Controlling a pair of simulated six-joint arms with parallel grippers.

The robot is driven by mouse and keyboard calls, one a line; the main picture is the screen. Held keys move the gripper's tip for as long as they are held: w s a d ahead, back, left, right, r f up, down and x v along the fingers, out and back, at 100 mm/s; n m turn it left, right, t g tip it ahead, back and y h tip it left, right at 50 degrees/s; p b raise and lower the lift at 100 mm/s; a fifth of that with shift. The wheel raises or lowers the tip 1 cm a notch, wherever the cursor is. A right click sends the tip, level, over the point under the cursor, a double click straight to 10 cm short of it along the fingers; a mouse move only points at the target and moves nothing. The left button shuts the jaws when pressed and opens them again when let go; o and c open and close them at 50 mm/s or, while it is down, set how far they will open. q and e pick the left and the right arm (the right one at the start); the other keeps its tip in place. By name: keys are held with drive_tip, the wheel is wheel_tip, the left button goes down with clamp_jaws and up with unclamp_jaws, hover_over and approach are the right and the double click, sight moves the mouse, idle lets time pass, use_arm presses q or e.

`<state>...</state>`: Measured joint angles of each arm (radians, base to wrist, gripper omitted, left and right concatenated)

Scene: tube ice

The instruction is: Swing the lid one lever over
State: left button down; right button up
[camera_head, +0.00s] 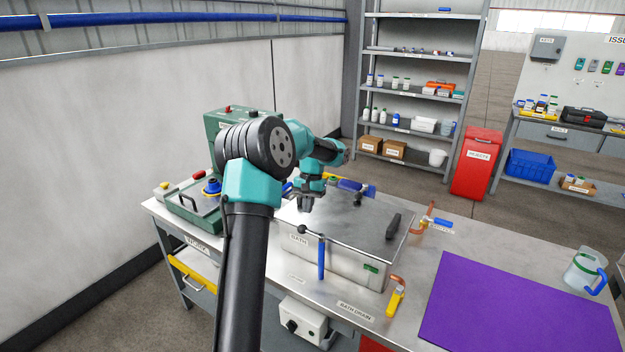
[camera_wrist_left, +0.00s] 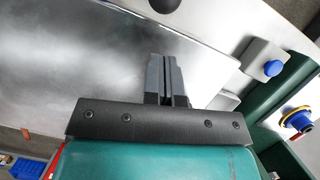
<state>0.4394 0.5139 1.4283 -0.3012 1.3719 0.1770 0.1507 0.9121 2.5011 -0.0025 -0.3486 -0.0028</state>
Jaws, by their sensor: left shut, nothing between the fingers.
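The bath (camera_head: 330,262) is a steel box on the bench with a flat metal lid (camera_head: 345,222) lying closed on top. The lid has a black bar handle (camera_head: 393,226) at its right and a dark knob (camera_head: 357,200) near its back. A blue lever (camera_head: 321,258) hangs upright against the bath's front wall. My left gripper (camera_head: 306,203) is shut and empty over the lid's back left part; contact cannot be told. In the left wrist view its closed fingers (camera_wrist_left: 168,72) show against the shiny lid (camera_wrist_left: 95,60). My right gripper is out of view.
A yellow-handled valve (camera_head: 396,300) and a blue-handled valve (camera_head: 440,223) stand right of the bath. A green machine (camera_head: 228,125) and a green box with a blue knob (camera_head: 211,187) stand at left. A purple mat (camera_head: 520,310) and a clear jug (camera_head: 583,270) lie right.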

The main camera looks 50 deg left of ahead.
use_arm(q)
drive_tip(key=v, duration=0.9)
drive_tip(key=shift+r, duration=0.35)
